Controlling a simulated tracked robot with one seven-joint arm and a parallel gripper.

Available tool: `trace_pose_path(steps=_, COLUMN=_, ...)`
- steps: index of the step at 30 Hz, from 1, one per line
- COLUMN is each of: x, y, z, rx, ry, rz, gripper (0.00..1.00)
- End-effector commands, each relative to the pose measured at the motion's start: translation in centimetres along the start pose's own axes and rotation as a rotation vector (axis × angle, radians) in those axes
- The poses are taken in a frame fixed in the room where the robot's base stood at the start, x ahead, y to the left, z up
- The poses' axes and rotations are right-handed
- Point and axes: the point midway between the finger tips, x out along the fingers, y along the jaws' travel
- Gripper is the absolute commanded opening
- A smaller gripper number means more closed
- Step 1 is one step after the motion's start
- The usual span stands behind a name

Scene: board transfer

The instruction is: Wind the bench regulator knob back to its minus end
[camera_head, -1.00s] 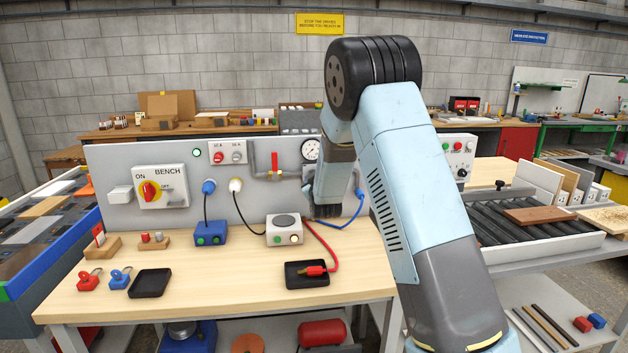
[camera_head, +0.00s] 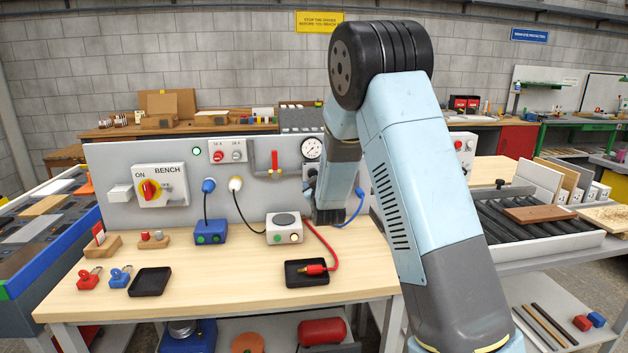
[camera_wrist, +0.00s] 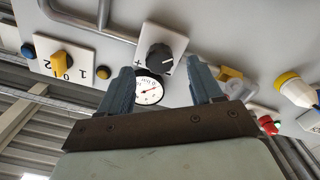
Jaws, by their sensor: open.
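The regulator knob (camera_wrist: 159,60) is black and ribbed on a white plate with plus and minus marks. In the wrist view it lies ahead of my gripper (camera_wrist: 161,70), between the lines of the two blue-grey fingers. The fingers are apart and nothing is held between them. I cannot tell whether a finger touches the knob, nor clearly which way it points. The pressure gauge (camera_wrist: 149,89) shows between the fingers; in the head view the gauge (camera_head: 312,148) sits on the bench panel. There my arm hides the gripper and most of the regulator.
The panel (camera_head: 120,160) also carries a red-handled valve (camera_head: 275,163) and a rotary bench switch (camera_head: 151,189). A blue hose (camera_head: 355,210) hangs beside my arm. A black tray (camera_head: 305,273) with a red plug lies on the bench (camera_head: 225,285). The wrist view shows a yellow selector (camera_wrist: 63,60).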

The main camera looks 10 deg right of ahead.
Motion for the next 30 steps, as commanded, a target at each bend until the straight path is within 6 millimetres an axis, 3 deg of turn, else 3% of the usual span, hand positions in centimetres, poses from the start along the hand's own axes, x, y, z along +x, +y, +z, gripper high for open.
trace_pose_path(steps=9, x=-6.3, y=-0.1, z=0.1, rx=0.001, ry=-0.001, rz=-0.002, gripper=0.65)
trace_pose_path(steps=15, x=-8.7, y=-0.1, z=0.1, rx=0.000, ry=-0.002, rz=-0.002, gripper=0.65)
trace_pose_path(steps=30, x=-9.6, y=-0.1, z=0.1, rx=0.001, ry=-0.002, rz=-0.002, gripper=0.65)
